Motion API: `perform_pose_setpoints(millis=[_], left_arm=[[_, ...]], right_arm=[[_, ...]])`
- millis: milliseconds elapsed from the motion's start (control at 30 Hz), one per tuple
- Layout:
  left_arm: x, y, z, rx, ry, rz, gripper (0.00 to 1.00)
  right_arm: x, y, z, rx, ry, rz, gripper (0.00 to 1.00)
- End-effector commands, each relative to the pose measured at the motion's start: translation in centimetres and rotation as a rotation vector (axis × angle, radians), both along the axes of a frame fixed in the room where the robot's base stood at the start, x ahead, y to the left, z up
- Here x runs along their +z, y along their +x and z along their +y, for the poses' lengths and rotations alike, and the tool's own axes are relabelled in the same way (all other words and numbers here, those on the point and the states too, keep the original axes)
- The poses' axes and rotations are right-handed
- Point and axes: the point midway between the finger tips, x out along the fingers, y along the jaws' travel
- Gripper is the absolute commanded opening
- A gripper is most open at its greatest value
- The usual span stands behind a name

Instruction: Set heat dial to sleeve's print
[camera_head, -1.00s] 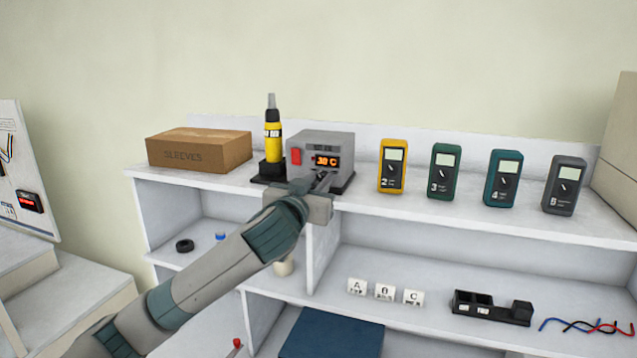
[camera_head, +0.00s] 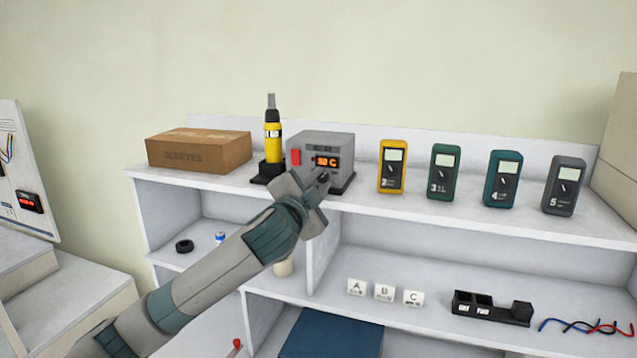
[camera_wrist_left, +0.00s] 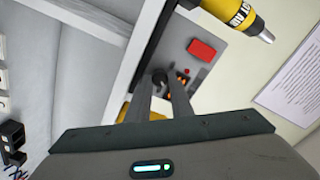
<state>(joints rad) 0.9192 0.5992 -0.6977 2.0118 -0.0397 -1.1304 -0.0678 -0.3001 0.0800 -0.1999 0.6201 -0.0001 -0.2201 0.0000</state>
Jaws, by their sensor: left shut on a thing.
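The grey heat station (camera_head: 325,143) stands on the top shelf with a lit orange display (camera_head: 327,162) that seems to read 50 C. Its dark dial (camera_wrist_left: 160,76) sits below the display, between the fingers in the left wrist view. My left gripper (camera_head: 322,180) is shut on the dial, with its wrist rolled. The yellow hot-air tool (camera_head: 273,140) stands upright in its holder left of the station. A cardboard box marked SLEEVES (camera_head: 200,150) is at the left; no sleeve's print can be read. My right gripper is out of view.
Several meters, including a yellow one (camera_head: 393,166) and a grey one (camera_head: 564,186), stand right of the station. Lettered white blocks (camera_head: 384,292), a black fixture (camera_head: 492,307) and coloured wires (camera_head: 585,327) are on the shelf below. A red switch (camera_head: 295,157) is on the station's front.

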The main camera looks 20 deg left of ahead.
Motion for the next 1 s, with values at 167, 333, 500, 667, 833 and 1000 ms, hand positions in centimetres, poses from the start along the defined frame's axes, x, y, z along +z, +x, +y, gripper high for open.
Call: perform_pose_setpoints(millis=[167, 333, 500, 667, 833, 1000], left_arm=[[-0.12, 0.01, -0.01, 0.0, 0.168, -0.004, 0.0], [-0.15, 0.0, -0.02, 0.0, 0.329, -0.009, 0.0], [-0.15, 0.0, -0.02, -0.001, 0.475, -0.015, 0.0], [-0.2, 0.0, -0.05, -0.002, 0.583, -0.018, 0.0], [-0.22, 0.0, -0.05, -0.002, 0.658, -0.021, 0.0], [-0.24, 0.0, -0.06, -0.002, 0.692, -0.022, 0.0]], right_arm=[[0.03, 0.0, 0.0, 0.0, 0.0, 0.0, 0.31], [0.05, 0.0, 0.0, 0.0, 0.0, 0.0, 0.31], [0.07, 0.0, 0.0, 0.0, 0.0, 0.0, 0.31], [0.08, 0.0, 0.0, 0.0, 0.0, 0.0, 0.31], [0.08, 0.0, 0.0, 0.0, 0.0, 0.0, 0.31], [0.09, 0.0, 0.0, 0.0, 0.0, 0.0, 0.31]])
